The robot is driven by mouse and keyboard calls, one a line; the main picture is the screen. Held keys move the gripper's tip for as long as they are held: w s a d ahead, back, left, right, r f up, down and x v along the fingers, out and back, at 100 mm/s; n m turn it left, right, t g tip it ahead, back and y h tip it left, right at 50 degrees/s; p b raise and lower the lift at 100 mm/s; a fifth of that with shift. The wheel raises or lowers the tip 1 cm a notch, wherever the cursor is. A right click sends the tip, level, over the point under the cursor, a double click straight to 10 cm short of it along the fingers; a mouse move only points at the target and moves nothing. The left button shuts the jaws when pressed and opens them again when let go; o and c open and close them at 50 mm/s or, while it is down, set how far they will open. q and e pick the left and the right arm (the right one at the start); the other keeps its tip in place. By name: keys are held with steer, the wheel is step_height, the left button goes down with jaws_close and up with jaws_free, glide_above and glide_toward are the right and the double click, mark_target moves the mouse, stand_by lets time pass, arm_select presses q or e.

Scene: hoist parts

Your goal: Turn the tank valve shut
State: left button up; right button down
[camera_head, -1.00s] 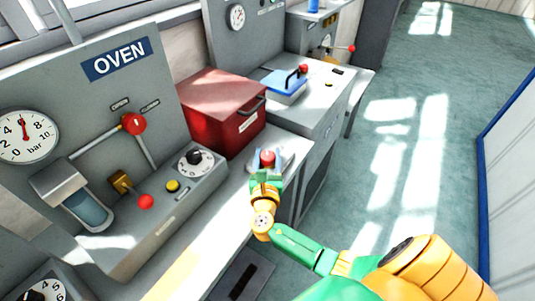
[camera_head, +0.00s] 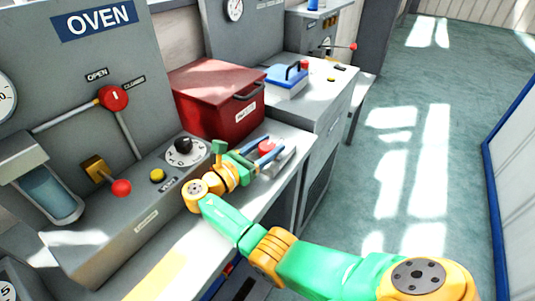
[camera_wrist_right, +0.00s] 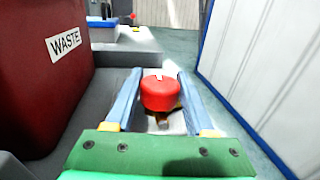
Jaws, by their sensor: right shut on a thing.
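A red knob (camera_head: 266,147) with a white mark on top stands low on the bench, in front of the red bin. It also shows in the right wrist view (camera_wrist_right: 160,93). My right gripper (camera_head: 268,149) is shut on this knob, with one blue-grey finger on each side of it. No label shows beside this knob, so I cannot tell from writing that it is the tank valve. Another red knob (camera_head: 113,97) sits on the oven panel between the OPEN and CLOSED labels. My left gripper is not in view.
A red bin (camera_head: 205,112) labelled WASTE stands close behind my right gripper. The oven panel with a black dial (camera_head: 184,149) and a red-tipped lever (camera_head: 121,188) is to the left. A blue-lidded box (camera_head: 286,80) sits farther back. The floor at right is open.

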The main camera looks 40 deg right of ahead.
steer(key=shift+r+g, duration=0.15)
steer(key=shift+g, duration=0.15)
steer(key=shift+c, duration=1.4)
jaws_free()
